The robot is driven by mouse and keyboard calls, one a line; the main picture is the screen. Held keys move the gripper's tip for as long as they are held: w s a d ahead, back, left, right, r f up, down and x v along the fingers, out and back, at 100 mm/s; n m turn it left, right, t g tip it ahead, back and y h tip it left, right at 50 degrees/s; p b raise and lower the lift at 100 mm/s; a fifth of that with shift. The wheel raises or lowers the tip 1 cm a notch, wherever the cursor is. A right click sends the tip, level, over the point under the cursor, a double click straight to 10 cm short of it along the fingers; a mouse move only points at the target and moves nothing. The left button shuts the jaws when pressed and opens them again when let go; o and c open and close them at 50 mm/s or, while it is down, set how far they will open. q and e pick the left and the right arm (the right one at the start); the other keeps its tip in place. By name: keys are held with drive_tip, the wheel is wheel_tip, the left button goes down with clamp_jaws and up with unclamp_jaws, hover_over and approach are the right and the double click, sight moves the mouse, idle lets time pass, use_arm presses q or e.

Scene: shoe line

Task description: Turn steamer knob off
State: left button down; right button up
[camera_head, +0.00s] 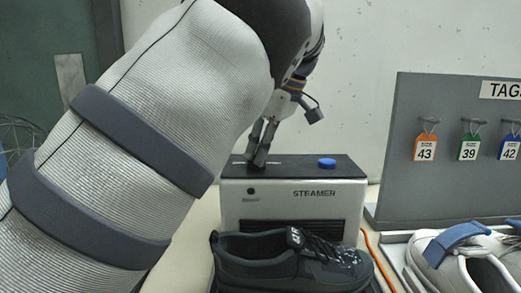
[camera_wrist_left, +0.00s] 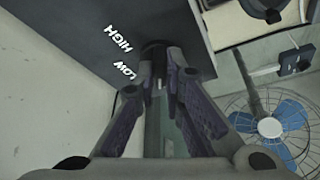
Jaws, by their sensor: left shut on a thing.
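The steamer (camera_head: 290,213) is a white and black box with "STEAMER" on its front; it stands at the back of the table. My left gripper (camera_head: 261,148) reaches down to the left part of its dark top. In the left wrist view the fingertips of my left gripper (camera_wrist_left: 160,62) are closed on the dark steamer knob (camera_wrist_left: 153,46), which is mostly hidden between them. The labels HIGH and LOW show beside it on the dark top panel (camera_wrist_left: 75,30). Which setting the knob points at cannot be seen. My right gripper is not in view.
A blue button (camera_head: 327,162) sits on the right of the steamer's top. A black sneaker (camera_head: 290,262) stands close in front. A tag board (camera_head: 455,165) and a white shoe (camera_head: 470,262) are at the right. A blue fan (camera_wrist_left: 270,127) shows in the wrist view.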

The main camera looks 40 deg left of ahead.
use_arm(q)
drive_tip(key=shift+f, duration=0.15)
drive_tip(key=c, duration=1.7)
unclamp_jaws()
drive_tip(key=v, duration=0.7)
drive_tip(key=shift+r, duration=0.3)
drive_tip(key=shift+f, duration=0.1)
